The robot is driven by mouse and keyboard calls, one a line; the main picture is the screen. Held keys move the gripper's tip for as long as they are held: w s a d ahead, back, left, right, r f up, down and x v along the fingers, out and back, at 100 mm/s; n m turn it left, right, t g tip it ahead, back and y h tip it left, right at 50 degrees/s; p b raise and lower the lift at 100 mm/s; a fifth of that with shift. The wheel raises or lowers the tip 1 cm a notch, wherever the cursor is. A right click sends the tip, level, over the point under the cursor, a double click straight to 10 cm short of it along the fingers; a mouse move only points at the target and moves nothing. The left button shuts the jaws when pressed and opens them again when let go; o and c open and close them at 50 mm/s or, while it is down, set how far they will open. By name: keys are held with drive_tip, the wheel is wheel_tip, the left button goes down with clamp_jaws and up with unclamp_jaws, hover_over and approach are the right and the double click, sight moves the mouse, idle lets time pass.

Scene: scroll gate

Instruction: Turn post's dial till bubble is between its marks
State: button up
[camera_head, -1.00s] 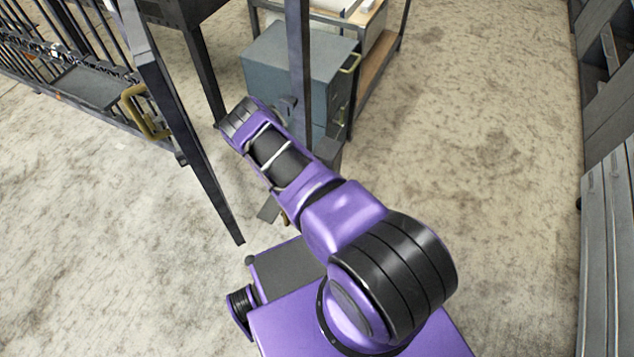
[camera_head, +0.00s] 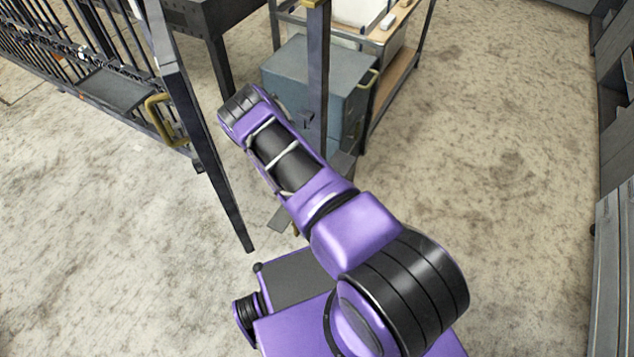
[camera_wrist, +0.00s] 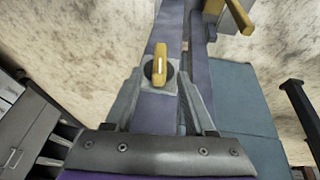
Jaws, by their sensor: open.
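The dial (camera_wrist: 159,62) shows in the wrist view as a yellow bar handle standing in a dark round seat on a grey plate. It sits on a dark upright post (camera_wrist: 158,113). My gripper (camera_wrist: 159,78) is open, with one grey finger on each side of the dial. I cannot tell whether either finger touches it. In the head view, a dark post (camera_head: 318,75) rises just beyond my arm; my gripper and the dial are hidden there behind my forearm. I can make out no bubble or marks in either view.
A barred gate (camera_head: 85,75) with a yellow handle (camera_head: 160,118) stands at the left. A blue-grey cabinet (camera_head: 290,62) is close behind the post, beside a shelf cart (camera_head: 400,62). Open floor (camera_head: 500,150) lies to the right.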

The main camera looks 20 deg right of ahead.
drive_tip(key=p+v, duration=0.1)
drive_tip(key=v, duration=1)
